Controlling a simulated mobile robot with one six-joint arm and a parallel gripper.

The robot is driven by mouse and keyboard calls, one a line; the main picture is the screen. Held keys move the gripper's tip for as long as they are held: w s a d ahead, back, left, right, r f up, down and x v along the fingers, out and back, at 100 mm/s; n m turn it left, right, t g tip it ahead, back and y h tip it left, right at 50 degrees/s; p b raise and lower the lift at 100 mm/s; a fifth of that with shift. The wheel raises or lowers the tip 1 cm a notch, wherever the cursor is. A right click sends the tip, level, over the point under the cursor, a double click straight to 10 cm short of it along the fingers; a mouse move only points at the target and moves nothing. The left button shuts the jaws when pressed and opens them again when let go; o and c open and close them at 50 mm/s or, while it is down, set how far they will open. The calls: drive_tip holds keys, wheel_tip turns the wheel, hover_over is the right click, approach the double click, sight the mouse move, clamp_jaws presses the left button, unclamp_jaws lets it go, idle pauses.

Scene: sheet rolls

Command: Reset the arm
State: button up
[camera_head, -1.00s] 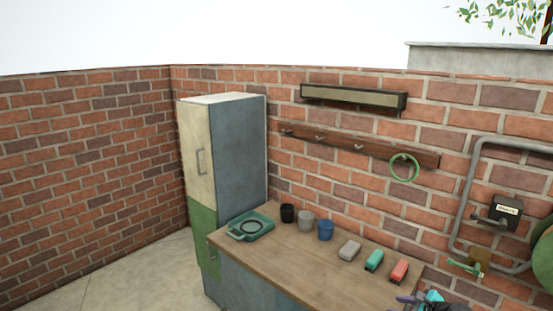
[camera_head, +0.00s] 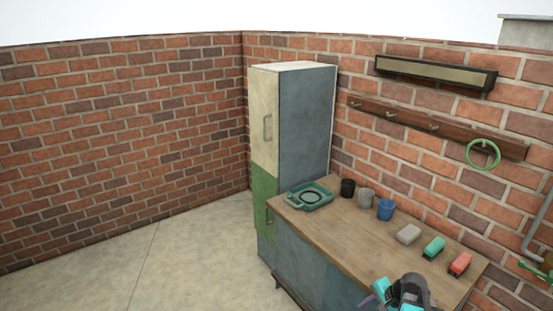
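My gripper (camera_head: 398,294) shows at the bottom of the head view, as a dark and teal shape in front of the workbench's near right part. Its fingers are small and partly cut by the frame's lower edge. I cannot tell whether they are open or shut, or whether anything is between them. The wooden workbench (camera_head: 345,235) stands behind it.
On the bench are a green tray (camera_head: 310,196), black, grey and blue cups (camera_head: 385,210), and grey, teal and red blocks (camera_head: 460,263). A tall cabinet (camera_head: 305,120) stands left. A rail (camera_head: 435,127) holds a green ring (camera_head: 483,155). The floor (camera_head: 180,260) at left is clear.

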drive_tip(key=s+a+f+n+g+h, duration=0.2)
drive_tip(key=a+n, duration=0.5)
drive_tip(key=a, duration=0.1)
drive_tip(key=s+a+f+n+g+h, duration=0.1)
drive_tip(key=s+a+f+n+g, duration=0.15)
drive_tip(key=a+n, duration=0.4)
drive_tip(key=s+f+g+b, duration=0.5)
drive_tip(key=s+f+b, duration=0.7)
drive_tip(key=s+f, duration=1.4)
wheel_tip(320, 180, down, 4)
drive_tip(key=shift+r+b, duration=0.1)
drive_tip(key=shift+b, duration=0.2)
drive_tip(key=shift+a+m, duration=0.1)
drive_tip(key=shift+m, duration=0.15)
drive_tip(key=shift+c, duration=0.6)
